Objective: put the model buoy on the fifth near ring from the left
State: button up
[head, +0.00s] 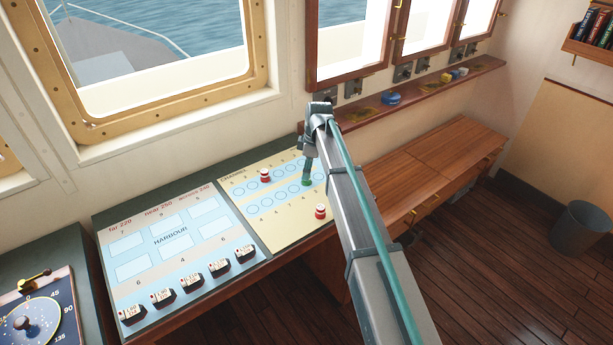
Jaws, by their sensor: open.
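The channel chart (278,229) is a pale panel with two rows of blue rings. A small green model buoy (306,182) stands in the near row, at what looks like the fifth ring from the left. My gripper (308,168) points down right at this buoy, with its jaws open. The fingers are small and partly merge with the buoy, so I cannot tell whether they touch it. A red-and-white buoy (265,175) stands on the far row. Another red-and-white buoy (320,212) stands off the rings near the chart's front edge. My arm hides the chart's right end.
The harbour chart (170,240) to the left carries several dark model ships (191,283) along its front. A wall shelf (415,97) with a blue round item (391,98) runs behind my arm. A wooden bench (440,165) stands to the right.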

aim_at(311, 183)
notch_tip(311, 183, up, 9)
jog(key=d+b, duration=0.1)
jog(key=b, duration=0.1)
jog(key=shift+d, duration=0.2)
